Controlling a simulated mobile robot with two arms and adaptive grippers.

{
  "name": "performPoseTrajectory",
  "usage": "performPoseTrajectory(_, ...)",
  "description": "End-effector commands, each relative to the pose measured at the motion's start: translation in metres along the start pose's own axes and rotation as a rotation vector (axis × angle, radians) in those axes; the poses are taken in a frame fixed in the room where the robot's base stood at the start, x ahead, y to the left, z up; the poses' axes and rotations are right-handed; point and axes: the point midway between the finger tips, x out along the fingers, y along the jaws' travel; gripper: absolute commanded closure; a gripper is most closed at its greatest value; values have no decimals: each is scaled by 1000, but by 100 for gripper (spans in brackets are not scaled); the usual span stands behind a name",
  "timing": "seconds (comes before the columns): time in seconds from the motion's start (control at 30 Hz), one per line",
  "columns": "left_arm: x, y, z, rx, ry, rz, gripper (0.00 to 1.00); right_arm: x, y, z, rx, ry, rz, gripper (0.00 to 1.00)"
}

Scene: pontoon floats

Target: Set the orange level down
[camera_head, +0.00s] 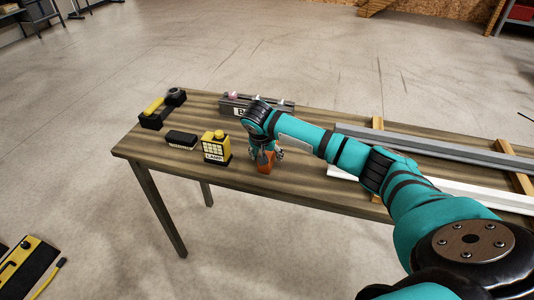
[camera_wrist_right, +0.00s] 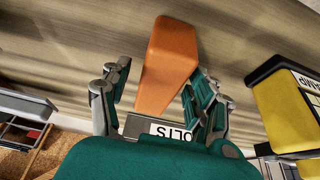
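The orange level (camera_head: 264,167) is a small orange block at the front middle of the wooden table, under my right gripper (camera_head: 266,153). In the right wrist view the orange level (camera_wrist_right: 167,62) lies between the two spread fingers of my right gripper (camera_wrist_right: 157,85). A gap shows between the level and the left-hand finger; the right-hand finger overlaps its edge in the picture. The level appears to rest on the tabletop, though its contact is partly hidden. My left gripper is in neither view.
A yellow lamp box (camera_head: 216,148) and a black case (camera_head: 181,140) stand left of the level. A grey bolts bin (camera_head: 234,106) is behind it. A black and yellow item (camera_head: 155,113) is at the far left. Long grey (camera_head: 430,147) and white bars (camera_head: 480,193) lie right.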

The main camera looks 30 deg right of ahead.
Motion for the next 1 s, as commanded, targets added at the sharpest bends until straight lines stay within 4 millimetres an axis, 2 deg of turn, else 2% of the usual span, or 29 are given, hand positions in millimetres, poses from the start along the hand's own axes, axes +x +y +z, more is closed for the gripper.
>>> performPoseTrajectory(0.17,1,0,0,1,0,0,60,-3,0,-1,0,1,-1,39)
performPoseTrajectory(0.27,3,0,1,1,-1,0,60,-12,-1,-1,0,0,-3,39)
performPoseTrajectory(0.7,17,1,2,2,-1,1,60,-100,-1,-1,0,2,-4,39)
performPoseTrajectory(0.83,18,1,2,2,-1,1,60,-115,-1,-1,0,0,-3,39)
performPoseTrajectory(1.0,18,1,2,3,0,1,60,-122,0,-1,0,-1,-1,39)
